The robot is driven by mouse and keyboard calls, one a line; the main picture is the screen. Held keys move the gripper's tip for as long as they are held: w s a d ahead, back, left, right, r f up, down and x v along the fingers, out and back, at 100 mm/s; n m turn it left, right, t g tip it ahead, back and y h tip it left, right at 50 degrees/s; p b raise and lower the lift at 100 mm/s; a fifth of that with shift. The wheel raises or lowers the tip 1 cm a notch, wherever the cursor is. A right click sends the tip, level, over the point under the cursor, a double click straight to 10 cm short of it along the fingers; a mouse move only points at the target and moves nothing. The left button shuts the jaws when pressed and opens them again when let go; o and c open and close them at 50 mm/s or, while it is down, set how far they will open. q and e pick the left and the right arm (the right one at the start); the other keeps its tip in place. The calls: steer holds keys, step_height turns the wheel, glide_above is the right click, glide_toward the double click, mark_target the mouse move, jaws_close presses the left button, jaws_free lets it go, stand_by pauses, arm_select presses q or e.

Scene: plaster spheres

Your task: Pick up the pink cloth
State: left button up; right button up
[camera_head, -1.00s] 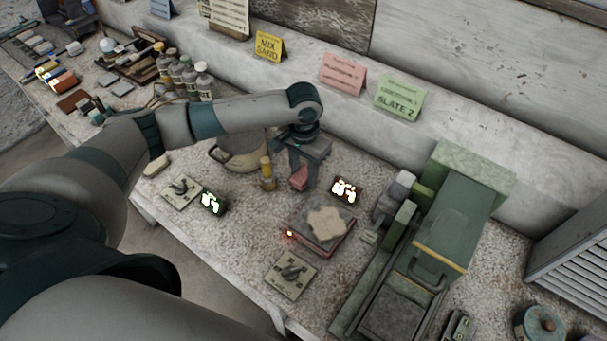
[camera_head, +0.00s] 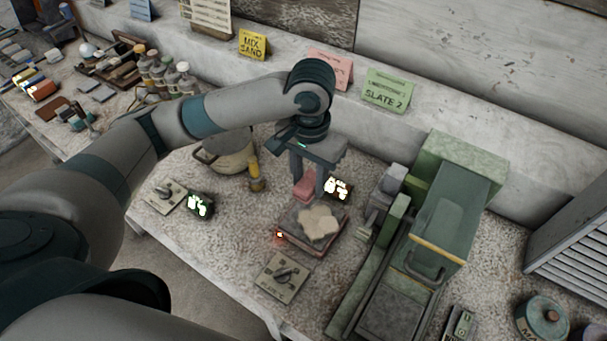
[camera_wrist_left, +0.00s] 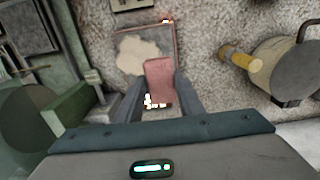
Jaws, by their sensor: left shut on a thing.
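The pink cloth (camera_head: 305,184) is a small folded piece held between the fingers of my left gripper (camera_head: 308,186). In the left wrist view the cloth (camera_wrist_left: 159,80) hangs between the two fingertips of the left gripper (camera_wrist_left: 160,88), which is shut on it. The cloth is above the table, near the back edge of the flat plate that carries a pale, irregular patch. A finger hides part of the cloth in the head view. My right gripper is not in view.
The plate (camera_head: 291,238) with the pale patch (camera_head: 318,222) lies just in front. A lit display (camera_head: 337,188) stands beside the gripper. A green machine (camera_head: 440,220) stands right.

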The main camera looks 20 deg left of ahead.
arm_select(q)
steer(key=shift+s+d+r, duration=0.15)
stand_by(0.3)
steer(key=o, duration=0.4)
steer(key=shift+c, duration=0.2)
steer(key=c, duration=0.3)
